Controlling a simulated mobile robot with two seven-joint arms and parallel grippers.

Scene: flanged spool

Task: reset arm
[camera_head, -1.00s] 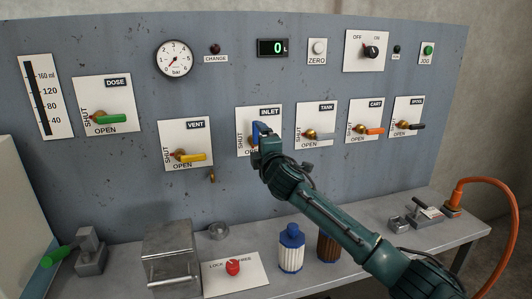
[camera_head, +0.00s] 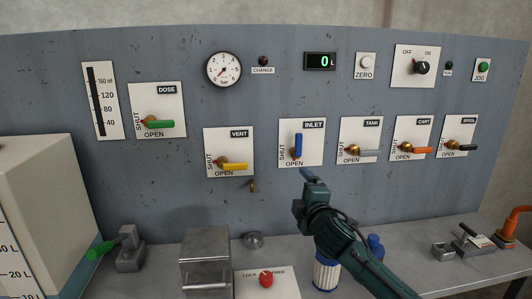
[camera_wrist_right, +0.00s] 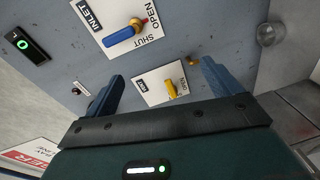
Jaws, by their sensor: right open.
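My right gripper (camera_head: 309,184) is just below the INLET plate (camera_head: 315,158) and apart from it. In the right wrist view its blue fingers (camera_wrist_right: 164,84) are spread, with nothing between them. The blue INLET handle (camera_head: 298,146) points straight up, alongside the SHUT lettering. It also shows free of the fingers in the right wrist view (camera_wrist_right: 122,35). The yellow VENT handle (camera_head: 234,166) lies level, pointing right, and shows beyond the fingers in the right wrist view (camera_wrist_right: 171,89). My left gripper is out of view.
The DOSE (camera_head: 160,124), TANK (camera_head: 368,153), CART (camera_head: 412,153) and SPOOL (camera_head: 461,147) handles lie level. On the bench are a metal box (camera_head: 205,262), a red knob (camera_head: 266,279) and a blue-and-white canister (camera_head: 325,273), partly behind my right arm. A pale tank (camera_head: 40,200) stands at left.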

